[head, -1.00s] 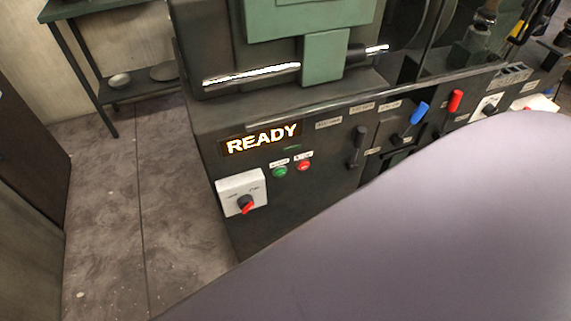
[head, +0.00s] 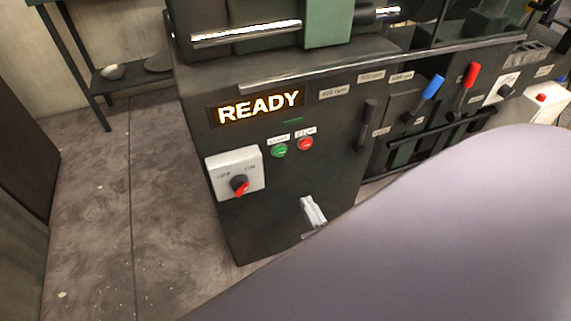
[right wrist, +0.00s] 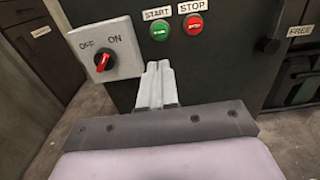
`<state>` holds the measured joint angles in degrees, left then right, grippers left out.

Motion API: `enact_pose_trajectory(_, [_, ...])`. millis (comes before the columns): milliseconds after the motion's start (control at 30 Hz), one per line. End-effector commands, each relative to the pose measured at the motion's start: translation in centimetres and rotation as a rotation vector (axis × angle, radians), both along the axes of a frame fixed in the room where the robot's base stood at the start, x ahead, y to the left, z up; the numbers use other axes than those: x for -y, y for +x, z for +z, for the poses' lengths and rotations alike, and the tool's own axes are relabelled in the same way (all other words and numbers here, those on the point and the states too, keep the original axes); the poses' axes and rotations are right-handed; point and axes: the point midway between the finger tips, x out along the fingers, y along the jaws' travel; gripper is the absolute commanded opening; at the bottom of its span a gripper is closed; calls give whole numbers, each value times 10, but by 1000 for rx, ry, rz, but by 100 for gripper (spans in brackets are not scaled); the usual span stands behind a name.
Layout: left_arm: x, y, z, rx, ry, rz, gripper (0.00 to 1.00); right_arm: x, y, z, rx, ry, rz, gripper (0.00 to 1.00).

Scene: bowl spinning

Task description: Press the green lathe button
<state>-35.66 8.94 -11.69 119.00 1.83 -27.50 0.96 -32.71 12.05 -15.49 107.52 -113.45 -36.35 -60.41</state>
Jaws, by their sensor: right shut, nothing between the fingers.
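The green START button (head: 279,151) is on the front panel of the dark lathe (head: 300,185), left of the red STOP button (head: 305,143) and below the lit READY sign (head: 259,107). My right gripper (head: 312,205) is shut and empty, in front of the panel and below the two buttons. In the right wrist view the fingertips of my right gripper (right wrist: 158,66) point at the panel, just below the green button (right wrist: 160,30); a gap of panel shows between them. My left gripper is not in view.
A grey OFF/ON switch box (head: 234,171) with a red-tipped knob sits left of the buttons. A black lever (head: 366,124), a blue lever (head: 424,99) and a red lever (head: 466,83) stand to the right. Clear floor (head: 100,220) lies left of the lathe.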

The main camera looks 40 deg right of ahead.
Motion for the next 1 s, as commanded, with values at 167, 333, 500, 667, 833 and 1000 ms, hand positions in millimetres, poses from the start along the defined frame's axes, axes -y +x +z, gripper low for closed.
enact_pose_trajectory(167, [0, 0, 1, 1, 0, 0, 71, 0, 0, 0, 0, 3, 0, 0])
enact_pose_trajectory(333, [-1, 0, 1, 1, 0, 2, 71, 2, 8, 0, 1, 5, -1, 0])
enact_pose_trajectory(500, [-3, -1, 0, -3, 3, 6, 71, 8, 32, 1, 3, 4, -3, 0])
enact_pose_trajectory(667, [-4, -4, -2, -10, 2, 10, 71, 15, 62, 1, 3, 7, -3, 0])
enact_pose_trajectory(833, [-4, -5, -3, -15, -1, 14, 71, 22, 92, 1, 2, 7, -3, 0])
enact_pose_trajectory(1000, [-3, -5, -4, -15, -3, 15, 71, 28, 117, 1, 1, 8, -2, 0])
